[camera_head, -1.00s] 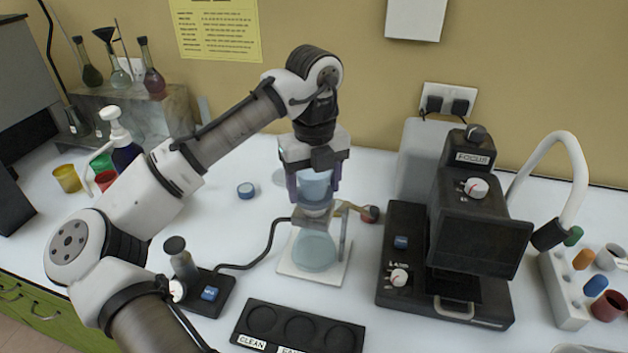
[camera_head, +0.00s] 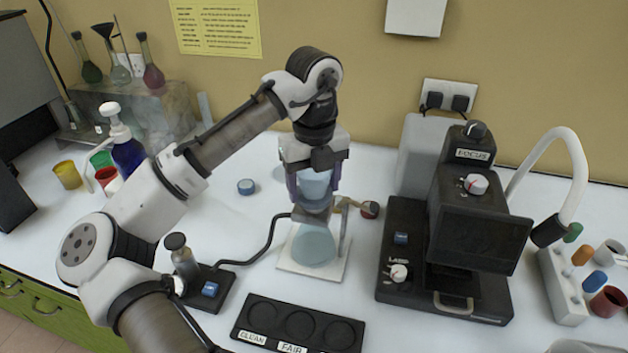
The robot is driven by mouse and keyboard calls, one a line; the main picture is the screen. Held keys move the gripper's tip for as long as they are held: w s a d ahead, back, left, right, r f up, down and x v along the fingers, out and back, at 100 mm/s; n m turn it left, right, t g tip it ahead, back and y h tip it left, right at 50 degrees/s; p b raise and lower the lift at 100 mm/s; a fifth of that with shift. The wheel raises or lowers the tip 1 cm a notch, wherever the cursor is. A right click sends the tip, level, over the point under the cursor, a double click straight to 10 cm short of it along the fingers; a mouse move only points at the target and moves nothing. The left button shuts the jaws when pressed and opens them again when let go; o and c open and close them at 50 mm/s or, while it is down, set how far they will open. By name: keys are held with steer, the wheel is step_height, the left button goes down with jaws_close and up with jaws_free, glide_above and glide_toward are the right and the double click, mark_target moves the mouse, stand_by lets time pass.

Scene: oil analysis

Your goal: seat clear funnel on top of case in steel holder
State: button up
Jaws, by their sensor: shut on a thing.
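My gripper (camera_head: 314,190) points down with its jaws shut on the clear funnel (camera_head: 315,182), a pale blue see-through cup. The funnel is upright over the filter stand. Below it, a dark collar of the steel holder (camera_head: 312,215) sits above a rounded clear flask (camera_head: 314,245) on a white base plate (camera_head: 300,268). The case in the holder is hidden or too small to make out. I cannot tell whether the funnel touches it.
A hose runs from the holder to a small pump with a blue switch (camera_head: 210,289). A black tray with round wells (camera_head: 300,326) lies in front. A black microscope-like device (camera_head: 470,235) stands to the right. A blue cap (camera_head: 246,187) lies on the left, with clear table around it.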

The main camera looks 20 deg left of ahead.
steer(key=shift+f, duration=0.25)
stand_by(0.4)
steer(key=o, duration=1.3)
steer(key=shift+r, duration=0.1)
step_height(320, 180, up, 5)
steer(key=p, duration=0.4)
steer(key=shift+f+p, duration=0.2)
steer(key=shift+p, duration=0.1)
steer(key=shift+r, duration=1.1)
steer(key=shift+s+f, duration=0.1)
